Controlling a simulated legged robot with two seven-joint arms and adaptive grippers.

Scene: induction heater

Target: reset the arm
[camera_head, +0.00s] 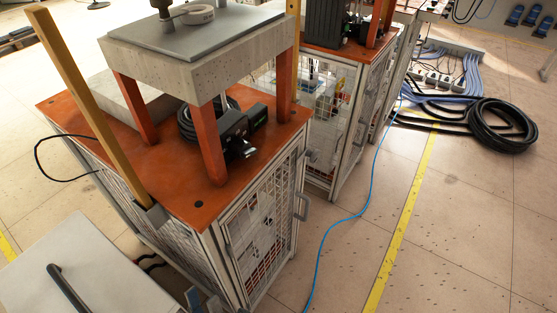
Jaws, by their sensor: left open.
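Only a small part of my left gripper (203,300) shows, at the bottom edge of the head view, low in front of the orange-topped cabinet. Its fingers are apart and I see nothing between them. The rest of the left arm is cut off by the frame. My right gripper is out of view. The cabinet (185,205) has mesh sides and a door with a handle.
A pale box with a black handle (68,288) is at the lower left. A wooden post (92,100) rises from the cabinet's corner. A second cabinet (345,105) stands behind. A blue cable (345,219) and coiled black hose (500,125) lie on the floor. The right floor is mostly clear.

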